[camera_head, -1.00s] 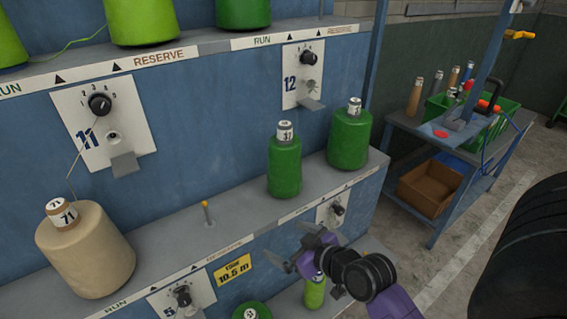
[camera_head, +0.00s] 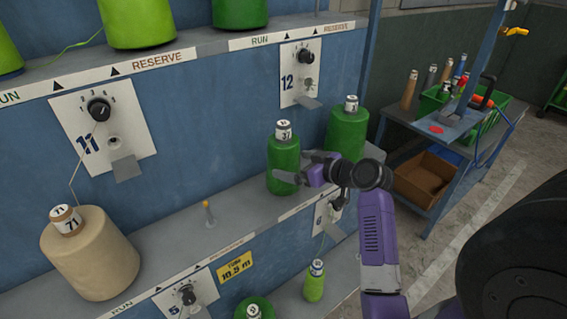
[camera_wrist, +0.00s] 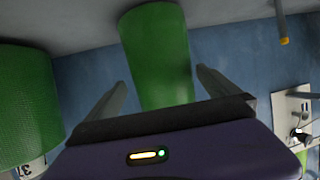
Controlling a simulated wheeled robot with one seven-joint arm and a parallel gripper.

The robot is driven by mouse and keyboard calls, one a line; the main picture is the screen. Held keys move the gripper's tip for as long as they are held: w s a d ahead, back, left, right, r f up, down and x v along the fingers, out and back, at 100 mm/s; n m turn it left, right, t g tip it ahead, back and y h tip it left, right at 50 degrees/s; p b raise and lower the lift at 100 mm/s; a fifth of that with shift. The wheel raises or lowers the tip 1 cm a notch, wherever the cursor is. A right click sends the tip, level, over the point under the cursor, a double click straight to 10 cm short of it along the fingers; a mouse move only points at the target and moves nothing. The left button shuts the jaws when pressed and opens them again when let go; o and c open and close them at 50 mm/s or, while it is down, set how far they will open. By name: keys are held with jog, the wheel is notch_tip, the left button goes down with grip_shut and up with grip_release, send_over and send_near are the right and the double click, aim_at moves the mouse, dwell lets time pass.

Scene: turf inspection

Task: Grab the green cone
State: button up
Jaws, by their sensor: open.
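A green cone (camera_head: 284,152) with a white-labelled top stands upright on the middle shelf in the head view. A second, larger green cone (camera_head: 346,133) stands to its right. My gripper (camera_head: 292,167) is open at the right front of the smaller cone, its fingers overlapping it in the picture. In the wrist view a green cone (camera_wrist: 158,50) lies between my two spread fingers (camera_wrist: 160,95). The larger cone (camera_wrist: 25,105) fills the left of that view. I cannot tell whether the fingers touch the cone.
A beige cone (camera_head: 95,262) stands at the left on the same shelf (camera_head: 172,245), with an empty peg (camera_head: 208,213) between. Lime cones (camera_head: 138,22) sit above, and a small lime one (camera_head: 315,283) below. A blue cart (camera_head: 450,150) stands at the right.

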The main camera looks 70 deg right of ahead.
jog(key=w, duration=0.2)
jog(key=w+d, duration=0.1)
jog(key=shift+w+f+p, duration=0.3)
jog(key=shift+p, duration=0.1)
jog(key=shift+w+d+f, duration=0.2)
jog(key=shift+w+f, duration=0.05)
jog(key=shift+w, duration=0.1)
